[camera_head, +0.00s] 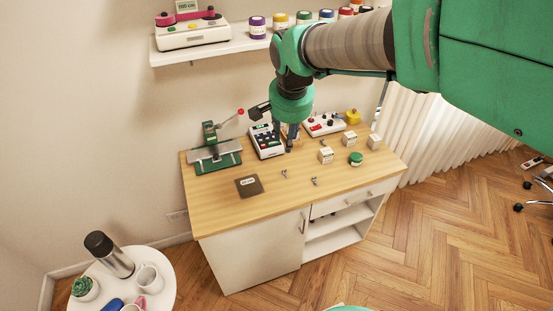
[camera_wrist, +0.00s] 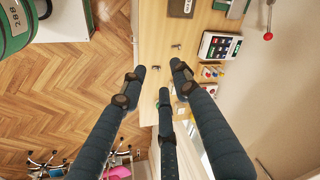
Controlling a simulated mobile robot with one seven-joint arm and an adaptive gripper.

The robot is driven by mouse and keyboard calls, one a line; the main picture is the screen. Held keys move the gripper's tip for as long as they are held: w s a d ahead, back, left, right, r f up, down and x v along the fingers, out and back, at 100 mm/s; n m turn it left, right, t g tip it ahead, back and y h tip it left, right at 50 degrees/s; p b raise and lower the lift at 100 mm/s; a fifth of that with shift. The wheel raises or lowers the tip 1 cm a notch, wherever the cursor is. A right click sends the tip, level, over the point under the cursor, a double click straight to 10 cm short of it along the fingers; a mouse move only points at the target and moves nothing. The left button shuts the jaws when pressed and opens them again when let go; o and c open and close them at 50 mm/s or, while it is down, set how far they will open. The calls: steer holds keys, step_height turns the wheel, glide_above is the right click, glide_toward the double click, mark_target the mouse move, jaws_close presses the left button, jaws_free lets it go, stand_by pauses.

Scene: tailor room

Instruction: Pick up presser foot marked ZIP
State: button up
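Two small metal presser feet lie apart on the wooden tabletop, one (camera_head: 284,173) near the middle and one (camera_head: 314,181) closer to the front edge. Both also show in the wrist view, one clearly (camera_wrist: 177,46) and the other (camera_wrist: 155,68) small beside a fingertip. They are too small for me to read any marking, so I cannot tell which is ZIP. My gripper (camera_head: 283,140) is above the back of the table, pointing down. In the wrist view its dark fingers (camera_wrist: 160,75) are spread with nothing between them. It is open and apart from both feet.
A dark labelled plate (camera_head: 249,186) lies at the table's front left. A green-based press (camera_head: 214,152) and a white device (camera_head: 266,141) stand at the back. Small white boxes (camera_head: 326,155) and a green round tin (camera_head: 356,159) are at the right. The front middle is mostly clear.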

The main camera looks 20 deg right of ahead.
steer(key=w+d+f+m+g+p, duration=0.1)
steer(key=w+d+f+m+p, duration=0.1)
steer(key=w+f, duration=0.7)
steer(key=w+d+f+m+g+p, duration=0.1)
steer(key=w+d+f+m+g, duration=0.1)
steer(key=w+d+f+m, duration=0.2)
steer(key=w+f+m, duration=0.3)
steer(key=w+f, duration=0.3)
steer(key=f, duration=0.2)
steer(key=shift+h+p, duration=0.3)
steer(key=shift+p, duration=0.1)
steer(key=shift+f, duration=0.1)
steer(key=b, duration=0.2)
glide_above(283, 171)
steer(key=shift+w+f, duration=0.15)
steer(key=shift+f, duration=4)
steer(key=shift+f, duration=0.1)
steer(key=shift+d+f+b, duration=0.15)
steer(key=shift+f+b, duration=0.2)
steer(key=shift+f, duration=0.9)
steer(key=shift+d+f+b, duration=0.15)
steer(key=shift+f+b, duration=0.15)
steer(key=shift+f, duration=0.95)
jaws_close()
